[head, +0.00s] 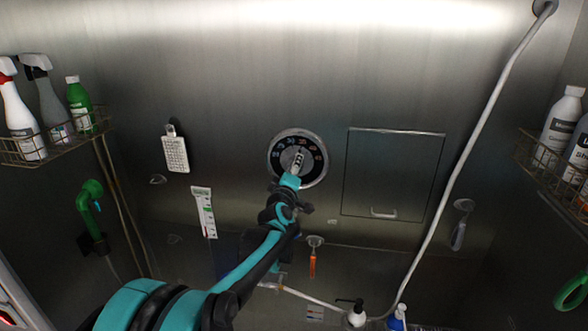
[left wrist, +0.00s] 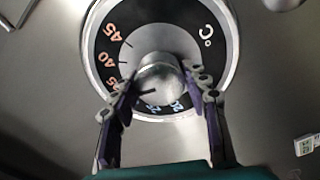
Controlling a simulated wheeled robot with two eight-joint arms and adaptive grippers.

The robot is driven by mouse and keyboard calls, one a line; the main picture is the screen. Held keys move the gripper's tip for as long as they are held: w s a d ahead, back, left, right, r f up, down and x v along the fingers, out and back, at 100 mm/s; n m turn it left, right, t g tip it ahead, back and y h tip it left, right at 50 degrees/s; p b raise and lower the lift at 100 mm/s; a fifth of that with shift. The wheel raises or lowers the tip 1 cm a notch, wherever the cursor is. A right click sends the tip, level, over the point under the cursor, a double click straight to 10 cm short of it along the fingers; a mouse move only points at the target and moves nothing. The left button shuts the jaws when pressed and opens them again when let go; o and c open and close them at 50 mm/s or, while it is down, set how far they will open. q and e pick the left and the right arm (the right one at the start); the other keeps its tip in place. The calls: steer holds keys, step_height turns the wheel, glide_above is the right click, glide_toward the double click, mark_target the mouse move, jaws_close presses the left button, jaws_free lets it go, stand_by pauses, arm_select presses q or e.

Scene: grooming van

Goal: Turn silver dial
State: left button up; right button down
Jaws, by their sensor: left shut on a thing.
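The silver dial (head: 298,158) is a round knob in a black temperature ring with a silver rim, on the steel back wall in the head view. In the left wrist view the knob (left wrist: 160,78) sits at the middle of the ring, with orange numbers at left, blue ones at the bottom and a °C mark. My left gripper (left wrist: 160,90) is shut on the knob, one finger on each side. In the head view, my left gripper (head: 297,164) covers part of the dial. My right gripper is not in view.
A square hatch (head: 392,172) with a handle is right of the dial. A white hose (head: 470,140) runs down the right. Wire racks with bottles hang on both side walls (head: 55,150). A white card (head: 175,153) hangs left of the dial.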

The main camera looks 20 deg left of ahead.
arm_select(q)
steer(key=shift+d+f, duration=0.1)
steer(key=o, duration=1.2)
steer(key=shift+c, duration=0.2)
steer(key=shift+s, duration=0.15)
steer(key=v, duration=1.1)
steer(key=shift+s, duration=0.4)
steer(key=shift+d+f, duration=0.1)
steer(key=shift+d, duration=0.05)
